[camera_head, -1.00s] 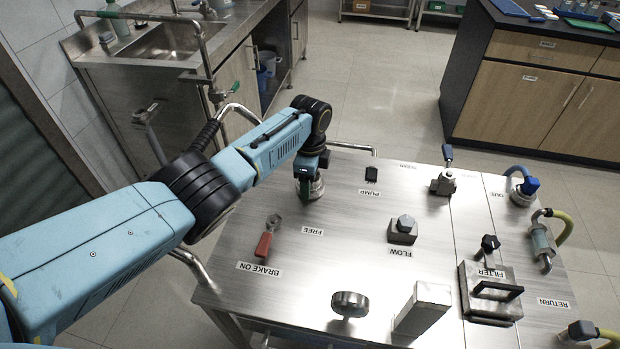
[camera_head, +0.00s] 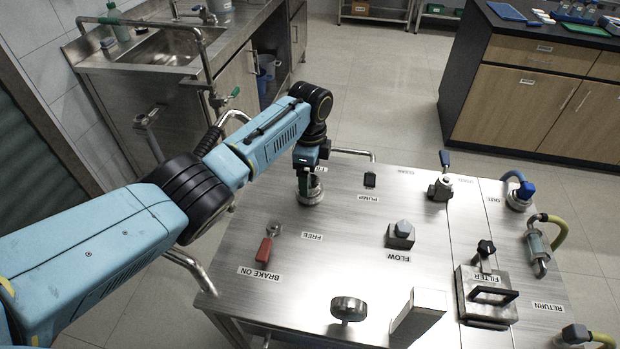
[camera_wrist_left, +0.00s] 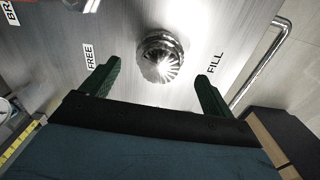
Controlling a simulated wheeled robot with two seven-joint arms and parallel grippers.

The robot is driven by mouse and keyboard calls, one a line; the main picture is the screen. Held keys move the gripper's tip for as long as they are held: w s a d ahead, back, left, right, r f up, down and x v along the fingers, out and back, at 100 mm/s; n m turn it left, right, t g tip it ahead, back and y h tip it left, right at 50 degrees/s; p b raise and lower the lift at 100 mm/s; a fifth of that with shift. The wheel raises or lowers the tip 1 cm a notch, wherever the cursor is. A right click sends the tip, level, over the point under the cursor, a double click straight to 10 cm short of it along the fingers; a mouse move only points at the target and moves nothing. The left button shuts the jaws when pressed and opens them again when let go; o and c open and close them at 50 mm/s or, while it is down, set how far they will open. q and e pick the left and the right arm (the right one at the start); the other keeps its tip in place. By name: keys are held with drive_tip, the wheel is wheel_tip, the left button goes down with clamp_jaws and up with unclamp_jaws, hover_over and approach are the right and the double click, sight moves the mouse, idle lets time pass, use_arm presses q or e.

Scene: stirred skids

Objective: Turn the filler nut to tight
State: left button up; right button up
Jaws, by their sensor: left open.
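The filler nut (camera_wrist_left: 160,58) is a round, ribbed metal cap on the steel skid top, beside the FILL label. In the head view it (camera_head: 311,194) shows partly, below my left gripper (camera_head: 305,180). In the left wrist view my left gripper (camera_wrist_left: 154,80) is open, with one green finger on each side of the nut's near edge. The fingers look apart from the nut, and their height over it is hard to tell. My right gripper is in no view.
The skid top (camera_head: 290,285) also carries a red brake lever (camera_head: 264,250), a FLOW knob (camera_head: 401,234), a round knob (camera_head: 348,309), an upright metal block (camera_head: 418,315) and a FILTER unit (camera_head: 487,295). A bent rail (camera_head: 350,152) runs along the far edge.

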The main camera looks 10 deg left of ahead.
use_arm(q)
wheel_tip(320, 180, up, 8)
drive_tip(key=p, duration=0.1)
drive_tip(key=shift+r, duration=0.15)
idle(0.4)
